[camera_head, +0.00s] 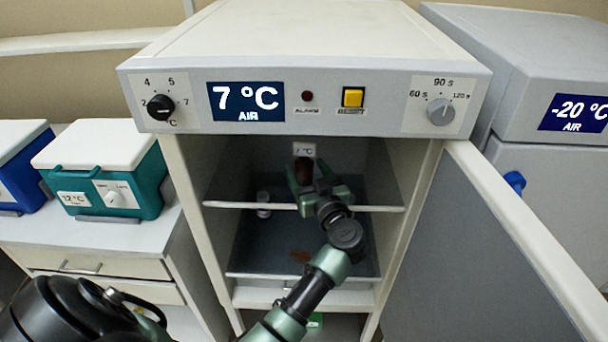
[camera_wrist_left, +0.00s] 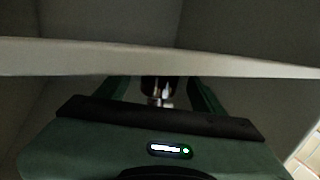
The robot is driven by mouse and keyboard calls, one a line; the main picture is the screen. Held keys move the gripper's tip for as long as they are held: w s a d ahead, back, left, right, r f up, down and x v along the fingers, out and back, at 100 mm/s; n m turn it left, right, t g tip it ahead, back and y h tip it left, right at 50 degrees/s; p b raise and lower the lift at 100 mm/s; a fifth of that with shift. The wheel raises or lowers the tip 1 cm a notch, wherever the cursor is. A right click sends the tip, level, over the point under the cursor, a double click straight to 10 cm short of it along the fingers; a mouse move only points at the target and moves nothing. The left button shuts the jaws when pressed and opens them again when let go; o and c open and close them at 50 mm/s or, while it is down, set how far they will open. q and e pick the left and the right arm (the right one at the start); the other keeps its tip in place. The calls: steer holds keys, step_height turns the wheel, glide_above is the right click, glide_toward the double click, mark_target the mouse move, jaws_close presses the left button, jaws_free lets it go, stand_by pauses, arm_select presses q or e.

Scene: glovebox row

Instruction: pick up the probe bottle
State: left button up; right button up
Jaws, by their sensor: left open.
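A dark brown bottle (camera_head: 303,168), which looks like the probe bottle, stands inside the open refrigerator at the upper shelf level. In the left wrist view a dark object with a shiny metallic part (camera_wrist_left: 159,92) shows between the spread fingers (camera_wrist_left: 160,98). Whether the fingers touch it is unclear. The gripper and arm hide the bottle's lower part. My right gripper is not in view.
A pale shelf edge (camera_head: 230,205) crosses the cabinet, and also spans the left wrist view (camera_wrist_left: 80,58). The open door (camera_head: 480,245) bounds the right. A teal cooler (camera_head: 105,175) sits on the left counter.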

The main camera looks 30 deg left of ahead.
arm_select(q)
steer(key=shift+x, duration=0.9)
steer(key=shift+c, duration=0.2)
steer(key=shift+d, duration=0.1)
jaws_close()
